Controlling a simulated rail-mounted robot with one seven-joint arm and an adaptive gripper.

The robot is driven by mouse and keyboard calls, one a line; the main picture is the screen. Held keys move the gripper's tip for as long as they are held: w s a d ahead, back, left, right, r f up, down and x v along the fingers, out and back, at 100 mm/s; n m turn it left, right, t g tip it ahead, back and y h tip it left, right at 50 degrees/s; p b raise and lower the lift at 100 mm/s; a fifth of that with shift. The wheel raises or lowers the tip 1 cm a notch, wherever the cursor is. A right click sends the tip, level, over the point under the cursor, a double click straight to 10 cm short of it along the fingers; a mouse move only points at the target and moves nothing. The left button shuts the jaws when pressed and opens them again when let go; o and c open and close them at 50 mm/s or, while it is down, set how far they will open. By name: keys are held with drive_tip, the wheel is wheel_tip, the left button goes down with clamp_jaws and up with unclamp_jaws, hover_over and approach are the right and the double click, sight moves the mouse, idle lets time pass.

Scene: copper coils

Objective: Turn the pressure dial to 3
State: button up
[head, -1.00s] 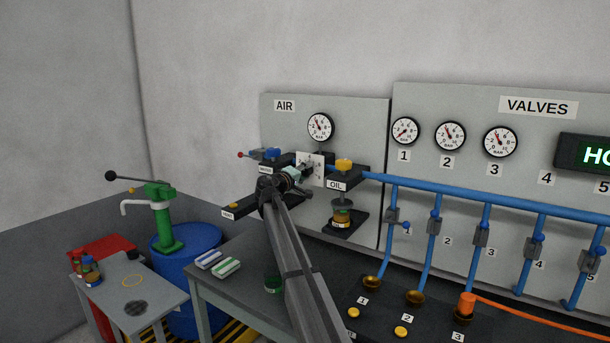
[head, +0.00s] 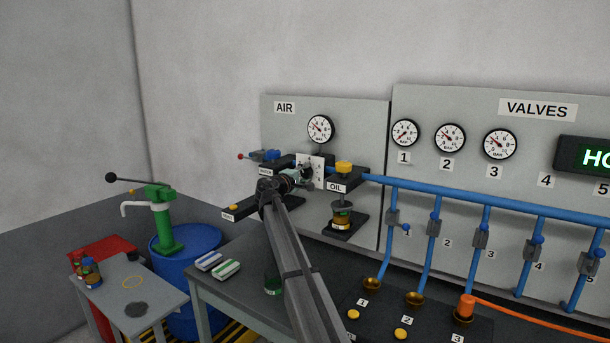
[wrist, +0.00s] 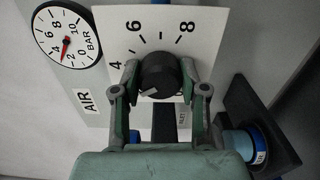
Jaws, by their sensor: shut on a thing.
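The pressure dial is a black round knob (wrist: 160,75) on a white scale plate (wrist: 160,20) marked 4, 6 and 8. Lower numbers are hidden behind my fingers. The knob's pale mark points down-left, below the 4. My gripper (wrist: 160,90) is shut on the knob, one finger on each side. In the head view my gripper (head: 305,176) is at the white plate on the AIR panel, and my arm hides part of it. The air gauge (head: 320,129) is above it. In the wrist view the gauge (wrist: 67,38) has its red needle between 2 and 4.
The yellow-topped OIL unit (head: 344,167) stands close to the right of my gripper. A blue valve body (head: 270,154) with a red-tipped lever is close to the left. A blue pipe (head: 420,187) runs right along the VALVES panel.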

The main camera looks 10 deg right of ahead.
drive_tip(key=shift+w+r, duration=0.1)
drive_tip(key=o, duration=1.1)
drive_tip(key=shift+o, duration=0.2)
drive_tip(key=v, duration=1.2)
